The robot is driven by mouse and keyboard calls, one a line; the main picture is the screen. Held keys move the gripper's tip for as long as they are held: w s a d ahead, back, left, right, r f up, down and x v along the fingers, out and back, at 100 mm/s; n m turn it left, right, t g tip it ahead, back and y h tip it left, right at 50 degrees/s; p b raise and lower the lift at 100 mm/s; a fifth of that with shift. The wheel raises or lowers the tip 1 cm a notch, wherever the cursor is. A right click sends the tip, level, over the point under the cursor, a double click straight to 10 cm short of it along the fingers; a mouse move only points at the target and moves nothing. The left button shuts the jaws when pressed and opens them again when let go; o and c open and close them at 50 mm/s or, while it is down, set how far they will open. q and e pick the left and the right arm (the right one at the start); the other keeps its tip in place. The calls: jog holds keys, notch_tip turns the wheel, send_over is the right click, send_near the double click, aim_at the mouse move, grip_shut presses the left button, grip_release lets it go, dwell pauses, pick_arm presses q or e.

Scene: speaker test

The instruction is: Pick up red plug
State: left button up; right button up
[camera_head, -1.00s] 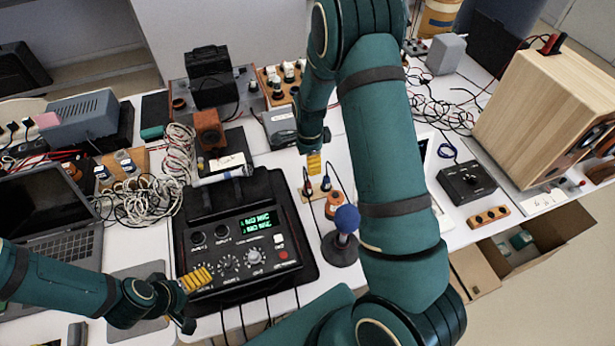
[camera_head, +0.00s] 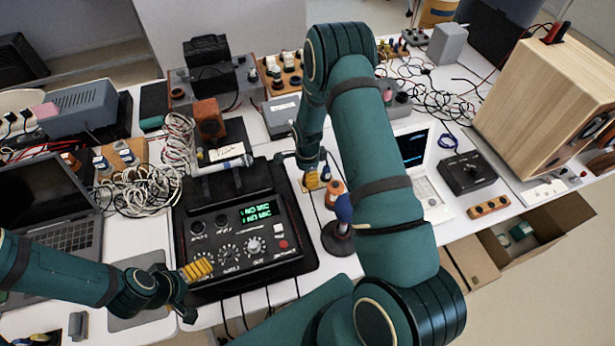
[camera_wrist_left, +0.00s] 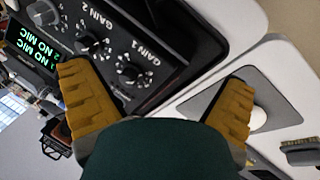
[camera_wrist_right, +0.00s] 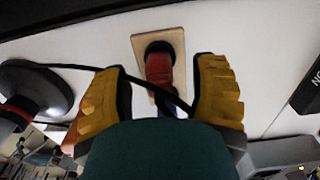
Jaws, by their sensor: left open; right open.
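The red plug (camera_wrist_right: 159,68) stands in a dark round socket on a small beige plate (camera_wrist_right: 176,40) in the right wrist view. My right gripper (camera_wrist_right: 160,82) is open, with one yellow finger on either side of the plug and gaps between. In the head view the right gripper (camera_head: 316,180) is low over the table and hides the plug. My left gripper (camera_wrist_left: 155,95) is open and empty by the mixer's front corner; it also shows in the head view (camera_head: 195,271).
The black mixer (camera_head: 262,270) lies left of the right gripper. An orange-topped item (camera_head: 335,187) and a microphone stand with a dark base (camera_head: 338,240) are close on its right. Coiled white cables (camera_head: 140,195) and a laptop (camera_head: 75,235) fill the left side.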

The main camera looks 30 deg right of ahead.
jog(key=shift+f, duration=0.7)
jog(key=shift+c, duration=0.3)
grip_shut()
